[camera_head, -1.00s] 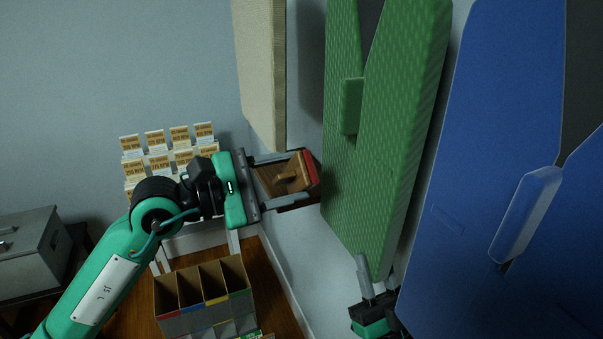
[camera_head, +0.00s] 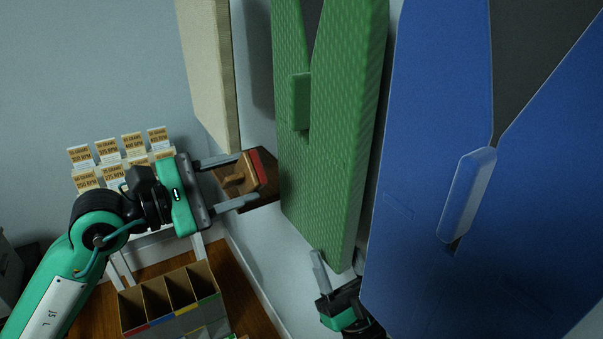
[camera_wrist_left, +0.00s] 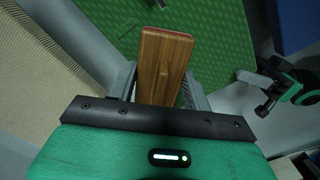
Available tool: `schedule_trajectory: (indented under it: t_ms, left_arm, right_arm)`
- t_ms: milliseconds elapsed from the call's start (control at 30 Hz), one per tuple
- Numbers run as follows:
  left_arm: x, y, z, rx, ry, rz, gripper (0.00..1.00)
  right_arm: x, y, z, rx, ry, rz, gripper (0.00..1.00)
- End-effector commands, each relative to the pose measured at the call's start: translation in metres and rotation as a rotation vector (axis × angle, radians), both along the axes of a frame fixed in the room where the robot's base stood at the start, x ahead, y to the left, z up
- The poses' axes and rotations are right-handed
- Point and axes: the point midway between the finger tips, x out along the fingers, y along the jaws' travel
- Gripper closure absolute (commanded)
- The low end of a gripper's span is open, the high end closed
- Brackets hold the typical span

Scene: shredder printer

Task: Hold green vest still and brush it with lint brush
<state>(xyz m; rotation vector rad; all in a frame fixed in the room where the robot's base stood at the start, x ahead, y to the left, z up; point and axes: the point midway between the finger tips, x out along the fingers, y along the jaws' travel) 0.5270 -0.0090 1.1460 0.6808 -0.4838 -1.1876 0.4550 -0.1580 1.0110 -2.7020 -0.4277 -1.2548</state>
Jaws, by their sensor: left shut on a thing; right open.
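The green vest (camera_head: 345,130) hangs by the wall between a cream garment and a blue one. My left gripper (camera_head: 232,182) is shut on the wooden lint brush (camera_head: 240,180), which has a red edge. My right gripper (camera_head: 340,268) is open at the vest's lower edge; one finger shows in front, the other is partly hidden. Contact is unclear.
The cream garment (camera_head: 208,70) hangs close left and the blue garment (camera_head: 425,200) close right. Label cards (camera_head: 108,152) and divided bins (camera_head: 170,300) stand at lower left.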

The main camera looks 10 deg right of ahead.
Motion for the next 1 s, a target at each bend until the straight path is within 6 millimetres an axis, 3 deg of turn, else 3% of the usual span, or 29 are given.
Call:
schedule_trajectory:
  t_ms: [267,700,1000]
  left_arm:
    - [0.000,0.000,0.000,0.000,0.000,0.000,0.69]
    - [0.000,0.000,0.000,0.000,0.000,0.000,0.69]
    - [0.000,0.000,0.000,0.000,0.000,0.000,0.69]
  right_arm:
    - [-0.014,-0.004,-0.019,-0.002,0.005,0.000,0.47]
    - [-0.065,-0.021,-0.082,-0.001,0.003,0.000,0.47]
    - [-0.074,-0.024,-0.092,0.001,-0.002,0.000,0.47]
